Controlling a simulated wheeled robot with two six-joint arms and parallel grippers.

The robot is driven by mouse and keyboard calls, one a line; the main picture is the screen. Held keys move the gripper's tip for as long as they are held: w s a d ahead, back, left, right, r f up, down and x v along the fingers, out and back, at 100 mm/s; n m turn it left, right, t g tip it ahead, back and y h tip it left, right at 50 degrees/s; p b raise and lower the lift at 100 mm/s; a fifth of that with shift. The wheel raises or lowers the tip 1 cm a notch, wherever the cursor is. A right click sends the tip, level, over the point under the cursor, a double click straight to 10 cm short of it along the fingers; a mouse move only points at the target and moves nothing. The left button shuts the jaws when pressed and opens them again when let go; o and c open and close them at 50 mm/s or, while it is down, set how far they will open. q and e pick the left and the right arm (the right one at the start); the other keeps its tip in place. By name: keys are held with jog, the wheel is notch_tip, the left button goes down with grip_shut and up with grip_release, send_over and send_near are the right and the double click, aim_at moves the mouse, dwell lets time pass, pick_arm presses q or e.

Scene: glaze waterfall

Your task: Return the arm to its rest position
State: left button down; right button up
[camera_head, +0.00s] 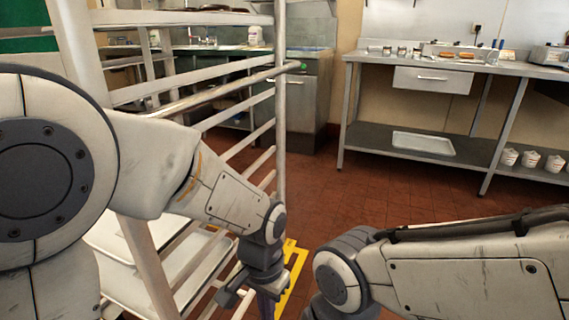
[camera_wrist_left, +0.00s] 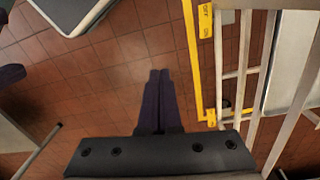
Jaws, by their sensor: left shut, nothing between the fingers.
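My left arm comes in from the left in the head view, beside and partly in front of a metal rack. Its left gripper (camera_head: 266,308) points down at the bottom edge, where its tips are cut off. In the left wrist view the two dark purple fingers of the left gripper (camera_wrist_left: 159,75) lie together, shut and empty, above the tiled floor. My right arm reaches in from the lower right of the head view, bent at a joint near the bottom. Its gripper is not in view.
The white rack (camera_head: 281,120) with rails and trays stands close to the left arm. A steel table (camera_head: 520,68) stands at the back right. Red tiled floor (camera_head: 340,205) between is clear.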

pick_arm(q)
jog(key=s+a+r+m+p, duration=0.1)
jog(key=s+r, duration=0.5)
jog(key=s, duration=0.6)
notch_tip(320, 180, up, 38)
jog(key=p, duration=3.8)
jog(key=shift+a+h, duration=0.25)
jog(key=shift+h, duration=0.15)
pick_arm(e)
notch_tip(320, 180, up, 40)
jog(key=shift+f, duration=0.2)
jog(key=shift+c, duration=0.3)
